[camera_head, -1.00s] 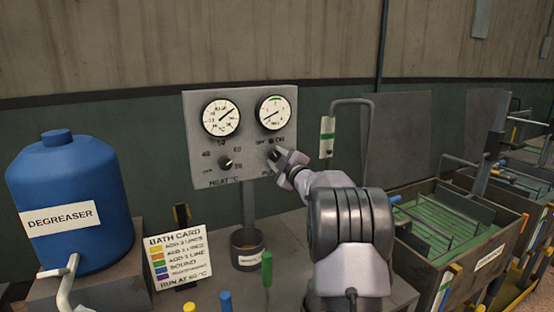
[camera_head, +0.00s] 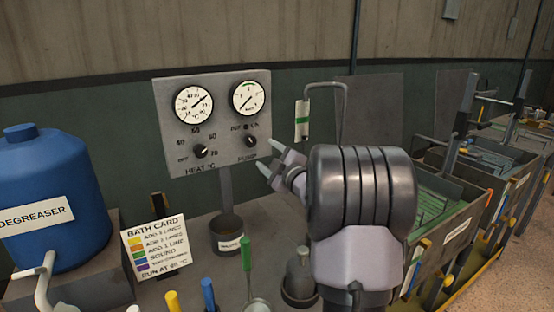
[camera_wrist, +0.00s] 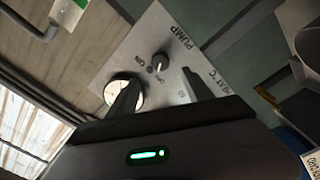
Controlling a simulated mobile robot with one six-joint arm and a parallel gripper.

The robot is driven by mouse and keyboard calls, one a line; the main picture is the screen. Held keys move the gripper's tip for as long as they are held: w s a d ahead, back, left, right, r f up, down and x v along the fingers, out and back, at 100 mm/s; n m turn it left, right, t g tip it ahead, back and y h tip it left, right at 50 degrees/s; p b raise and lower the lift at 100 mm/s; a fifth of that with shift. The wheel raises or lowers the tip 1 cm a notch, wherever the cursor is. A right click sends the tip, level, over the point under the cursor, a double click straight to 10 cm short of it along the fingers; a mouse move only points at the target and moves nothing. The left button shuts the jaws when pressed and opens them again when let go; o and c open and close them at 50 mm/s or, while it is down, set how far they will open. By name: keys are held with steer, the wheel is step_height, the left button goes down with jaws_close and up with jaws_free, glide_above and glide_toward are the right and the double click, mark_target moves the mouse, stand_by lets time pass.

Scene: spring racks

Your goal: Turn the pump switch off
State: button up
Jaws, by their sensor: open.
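The pump switch (camera_head: 251,141) is a small dark knob on the right half of the grey panel (camera_head: 178,130), under the right gauge. OFF is printed to its upper left and ON to its upper right, with a small dark dot between. I cannot tell clearly which way the knob points. My gripper (camera_head: 269,160) is open and empty, just below and right of the knob, apart from it. In the wrist view the pump knob (camera_wrist: 160,60) shows beyond and between the two fingers (camera_wrist: 160,80), with nothing between the fingertips.
The heat knob (camera_head: 200,151) sits left on the panel, under another gauge (camera_head: 194,104). A bent pipe (camera_head: 345,100) stands right of the panel. Below are a dark cup (camera_head: 228,238), a bath card (camera_head: 155,248) and a blue degreaser tank (camera_head: 45,195). Tanks with racks (camera_head: 455,225) stand at right.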

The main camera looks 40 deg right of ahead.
steer(key=v, duration=0.6)
steer(key=shift+p, duration=0.35)
steer(key=shift+s, duration=0.1)
steer(key=s+a+r+m+g+h, duration=0.1)
steer(key=s+a+m+g, duration=0.15)
steer(key=a+m, duration=0.45)
steer(key=s+a+m+g, duration=0.1)
steer(key=a+m+g, duration=0.15)
steer(key=a, duration=0.85)
steer(key=s+a+f+m+g+y, duration=0.2)
steer(key=s+a+f+g+y, duration=0.1)
steer(key=s+a, duration=0.7)
steer(key=s+a+f+m+g+y, duration=0.1)
steer(key=s+a+f+g+y, duration=0.2)
steer(key=s+a, duration=0.8)
step_height(320, 180, down, 3)
steer(key=a+y, duration=0.1)
steer(key=a, duration=0.1)
steer(key=shift+s+a+m+g, duration=0.25)
steer(key=shift+s+m+g, duration=0.05)
steer(key=shift+m+g, duration=0.1)
